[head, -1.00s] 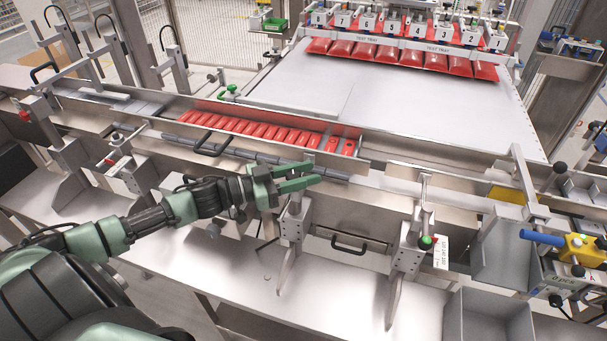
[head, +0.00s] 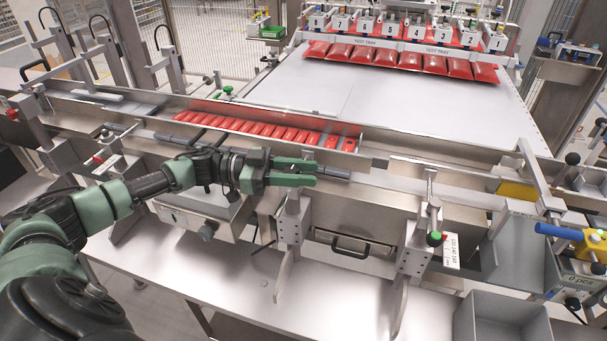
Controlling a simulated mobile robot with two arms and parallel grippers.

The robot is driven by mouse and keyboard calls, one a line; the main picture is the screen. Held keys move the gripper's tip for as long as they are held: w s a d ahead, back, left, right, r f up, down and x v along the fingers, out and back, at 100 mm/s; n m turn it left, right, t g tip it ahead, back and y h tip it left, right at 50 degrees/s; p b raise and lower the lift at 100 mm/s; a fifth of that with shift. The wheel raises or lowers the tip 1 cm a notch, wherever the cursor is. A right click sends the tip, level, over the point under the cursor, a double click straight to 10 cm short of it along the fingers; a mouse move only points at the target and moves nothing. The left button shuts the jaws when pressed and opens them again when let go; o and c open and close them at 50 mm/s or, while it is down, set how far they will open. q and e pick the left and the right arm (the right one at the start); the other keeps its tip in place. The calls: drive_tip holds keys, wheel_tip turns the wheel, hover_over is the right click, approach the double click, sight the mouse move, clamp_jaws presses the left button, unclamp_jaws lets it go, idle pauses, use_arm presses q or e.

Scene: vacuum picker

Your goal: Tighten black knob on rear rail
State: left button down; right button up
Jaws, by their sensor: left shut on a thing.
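My left gripper (head: 314,174) reaches in from the left over the front rail, above a grey clamp bracket (head: 291,225). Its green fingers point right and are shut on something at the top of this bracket. This looks like the black knob, which the fingers hide now. The metal rail (head: 350,178) runs along behind the fingers. My right gripper is not in view.
A row of red packs (head: 255,128) lies in the channel behind the gripper. A black handle (head: 350,247) sits below.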

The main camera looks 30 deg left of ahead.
use_arm(q)
drive_tip(key=c, duration=1)
unclamp_jaws()
drive_tip(key=shift+s+a+f, duration=0.1)
drive_tip(key=shift+s+a, duration=0.05)
drive_tip(key=shift+a, duration=0.25)
drive_tip(key=b+v, duration=0.2)
drive_tip(key=v, duration=0.5)
